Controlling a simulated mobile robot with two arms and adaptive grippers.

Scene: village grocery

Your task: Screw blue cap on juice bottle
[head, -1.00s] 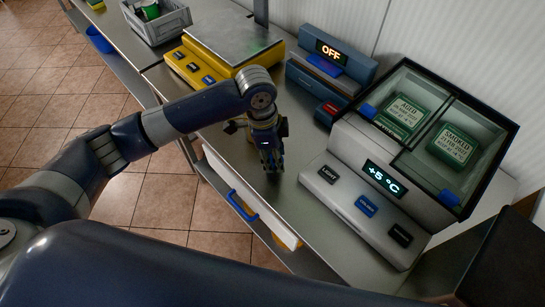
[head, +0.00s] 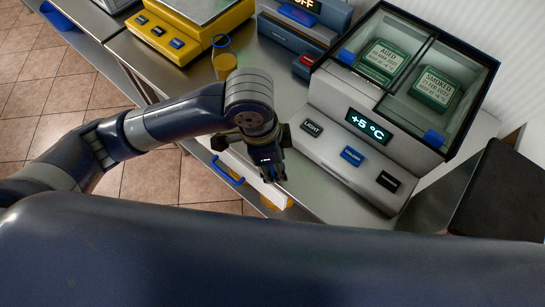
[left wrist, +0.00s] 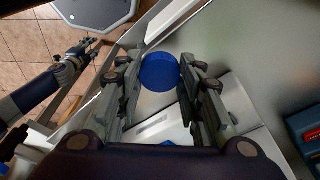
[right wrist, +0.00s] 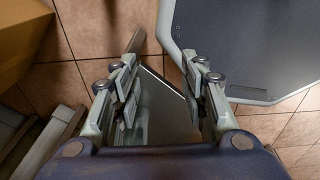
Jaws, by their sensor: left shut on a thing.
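My left gripper (head: 270,192) is low over the front edge of the counter, beside the cooler. In the left wrist view the blue cap (left wrist: 160,72) is between the fingertips of this gripper (left wrist: 161,80), which is shut on it. In the head view the gripper hides the cap. My right gripper (right wrist: 163,90) is open and empty over the floor.
The cooler (head: 345,125) with green packs stands right of my left gripper. The yellow scale (head: 178,35) and a blue-grey device (head: 285,35) stand behind. A white panel with a blue handle (head: 228,172) is at the counter front. Bare counter shows between the container and cooler.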

